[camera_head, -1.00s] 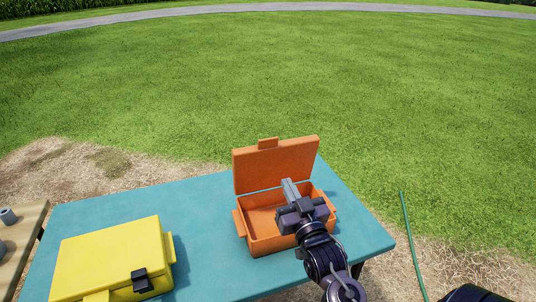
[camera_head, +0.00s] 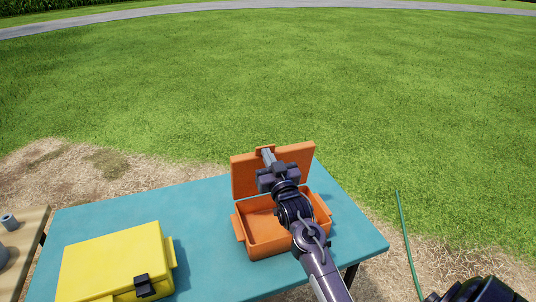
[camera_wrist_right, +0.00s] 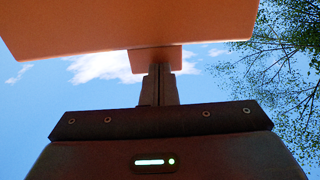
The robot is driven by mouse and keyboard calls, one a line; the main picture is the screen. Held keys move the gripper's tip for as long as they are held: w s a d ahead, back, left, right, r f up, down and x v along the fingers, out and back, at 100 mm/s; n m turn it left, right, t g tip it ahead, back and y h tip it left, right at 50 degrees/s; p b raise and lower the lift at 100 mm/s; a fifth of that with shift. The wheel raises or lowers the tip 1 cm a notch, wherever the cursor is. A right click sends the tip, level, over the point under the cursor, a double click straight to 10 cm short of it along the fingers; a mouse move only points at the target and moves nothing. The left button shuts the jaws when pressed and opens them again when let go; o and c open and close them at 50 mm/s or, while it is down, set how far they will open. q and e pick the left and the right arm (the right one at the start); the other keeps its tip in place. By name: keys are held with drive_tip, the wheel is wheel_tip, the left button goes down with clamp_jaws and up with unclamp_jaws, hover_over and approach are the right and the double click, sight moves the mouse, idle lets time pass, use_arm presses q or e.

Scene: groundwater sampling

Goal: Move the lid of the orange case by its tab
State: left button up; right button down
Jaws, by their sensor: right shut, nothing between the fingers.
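The orange case (camera_head: 268,249) stands open on the table. Its lid (camera_head: 300,160) is raised, roughly upright, at the case's far side. The lid's small tab (camera_head: 262,149) sticks up from the top edge, partly hidden by my right gripper. My right gripper (camera_head: 267,153) is shut and empty, its fingertips at the tab. In the right wrist view, the shut fingers (camera_wrist_right: 157,70) overlap the tab (camera_wrist_right: 170,56) below the lid (camera_wrist_right: 120,25); whether they touch it I cannot tell. My left gripper is out of view.
A closed yellow case (camera_head: 110,258) with a black latch lies on the left of the blue table (camera_head: 170,205). A wooden bench (camera_head: 25,240) with grey parts stands far left. A green hose or rod (camera_head: 405,235) is on the right. Grass lies beyond.

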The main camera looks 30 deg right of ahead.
idle(0.3)
drive_tip(key=shift+g, duration=0.9)
drive_tip(key=w+p, duration=0.1)
drive_tip(key=w+r+p, duration=0.1)
drive_tip(key=p, duration=0.1)
drive_tip(key=w+d+r+p, duration=0.1)
drive_tip(key=p, duration=0.1)
drive_tip(key=shift+w, duration=0.2)
drive_tip(key=w+p, duration=0.1)
drive_tip(key=w+g, duration=0.1)
drive_tip(key=w+p, duration=0.1)
drive_tip(key=shift+w+d+f+g+y+p, duration=0.2)
drive_tip(key=shift+w+d+g+y+p, duration=0.1)
drive_tip(key=shift+d+g+y+p, duration=0.1)
drive_tip(key=shift+w+f, duration=0.25)
drive_tip(key=shift+f, duration=0.05)
